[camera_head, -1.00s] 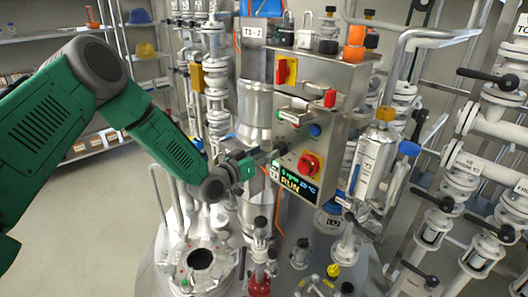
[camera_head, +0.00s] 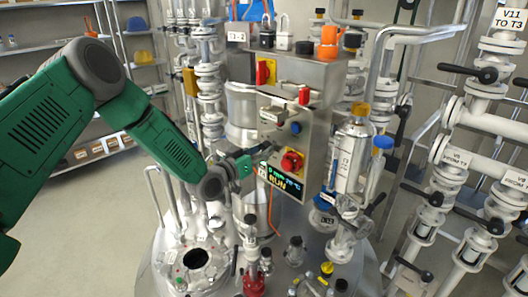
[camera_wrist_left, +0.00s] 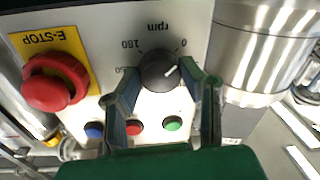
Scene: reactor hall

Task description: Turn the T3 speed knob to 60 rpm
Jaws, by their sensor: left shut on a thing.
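The speed knob (camera_wrist_left: 160,72) is a dark round dial marked rpm on the grey control panel (camera_wrist_left: 190,25). In the head view, my left gripper (camera_head: 264,149) reaches the panel's left side, and the knob is hidden there. The panel display (camera_head: 279,181) reads RUN, and its small upper line seems to show 0 rpm. My right gripper is not in view.
A red E-stop button (camera_wrist_left: 55,82) on yellow sits close beside the knob. Blue (camera_wrist_left: 94,129), red (camera_wrist_left: 133,128) and green (camera_wrist_left: 173,123) buttons lie just below it, near the fingers. A steel cylinder (camera_head: 352,155) and pipes crowd the panel's right side.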

